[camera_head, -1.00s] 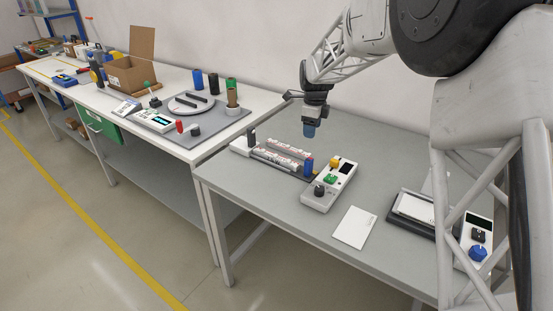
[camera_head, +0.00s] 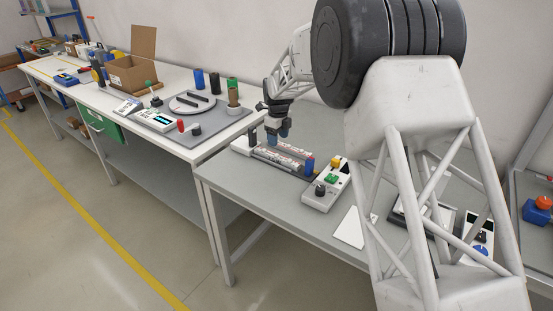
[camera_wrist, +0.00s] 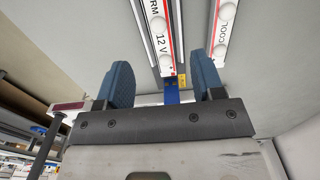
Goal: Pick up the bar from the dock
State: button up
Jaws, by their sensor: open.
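Two white bars with red edge stripes lie side by side in the dark dock (camera_head: 296,174) on the grey table. In the head view the near bar (camera_head: 278,159) and the far bar (camera_head: 293,150) show below my gripper (camera_head: 277,137). My gripper is open and empty, above the far left part of the dock. In the wrist view its two blue fingers (camera_wrist: 163,85) stand apart. The bar marked "RM 12 V" (camera_wrist: 158,30) is ahead between them, and the bar marked "COOL" (camera_wrist: 222,30) is further right. Which bar is meant cannot be told.
A blue cylinder (camera_head: 309,166) stands at the dock's right end. A white control box (camera_head: 325,186) with coloured knobs stands to its right. A white block (camera_head: 242,146) is at the left end. A white card (camera_head: 352,228) lies nearer the front edge.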

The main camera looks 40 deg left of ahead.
aim_at(278, 155)
jog(key=shift+f, duration=1.2)
jog(key=shift+f, duration=0.15)
jog(key=shift+f, duration=2.5)
jog(key=shift+c, duration=0.4)
jog(key=c, duration=1)
